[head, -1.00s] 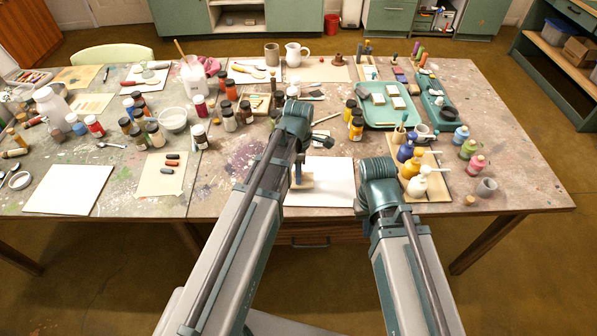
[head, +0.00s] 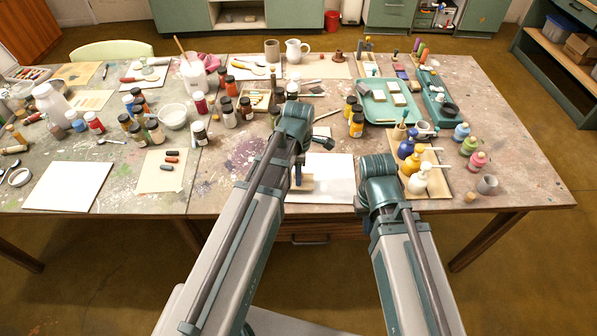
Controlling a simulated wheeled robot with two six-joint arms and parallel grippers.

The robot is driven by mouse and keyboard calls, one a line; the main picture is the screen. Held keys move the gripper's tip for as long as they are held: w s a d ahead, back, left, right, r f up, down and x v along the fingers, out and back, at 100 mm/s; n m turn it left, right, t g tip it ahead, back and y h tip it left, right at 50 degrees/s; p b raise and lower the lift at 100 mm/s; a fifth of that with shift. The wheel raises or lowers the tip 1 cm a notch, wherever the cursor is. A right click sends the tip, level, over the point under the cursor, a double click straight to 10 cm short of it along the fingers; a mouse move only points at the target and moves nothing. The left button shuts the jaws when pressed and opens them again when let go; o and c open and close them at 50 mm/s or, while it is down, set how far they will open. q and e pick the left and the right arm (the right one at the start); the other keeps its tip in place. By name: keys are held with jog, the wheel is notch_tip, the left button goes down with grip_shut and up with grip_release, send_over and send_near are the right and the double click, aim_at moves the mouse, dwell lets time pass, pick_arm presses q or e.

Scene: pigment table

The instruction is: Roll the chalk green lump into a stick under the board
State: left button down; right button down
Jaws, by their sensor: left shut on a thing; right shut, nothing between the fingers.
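My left gripper (head: 297,176) is shut on a small wooden board (head: 303,185), low over the left part of a white sheet (head: 335,172) at the table's front edge. Its arm covers part of the gripper and the board. I cannot tell whether the board touches the sheet. The chalk green lump does not show; it may be hidden under the board or behind an arm. My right wrist stands by the right edge of the sheet, and its gripper fingers are hidden behind my own arm.
Several dark-capped bottles (head: 356,124) stand behind the sheet. A teal tray (head: 375,119) lies farther back. A wooden tray (head: 440,186) with pump bottles is close right of my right wrist.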

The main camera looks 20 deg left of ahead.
pick_arm(q)
jog(key=shift+s+d, duration=0.2)
jog(key=shift+s, duration=0.45)
jog(key=shift+w, duration=0.15)
jog(key=shift+w+a, duration=0.2)
jog(key=shift+w, duration=0.4)
jog(key=shift+w, duration=0.15)
jog(key=shift+w+a, duration=0.15)
jog(key=shift+w, duration=0.4)
jog(key=shift+w+a, duration=0.2)
jog(key=shift+w, duration=0.5)
jog(key=shift+w, duration=0.1)
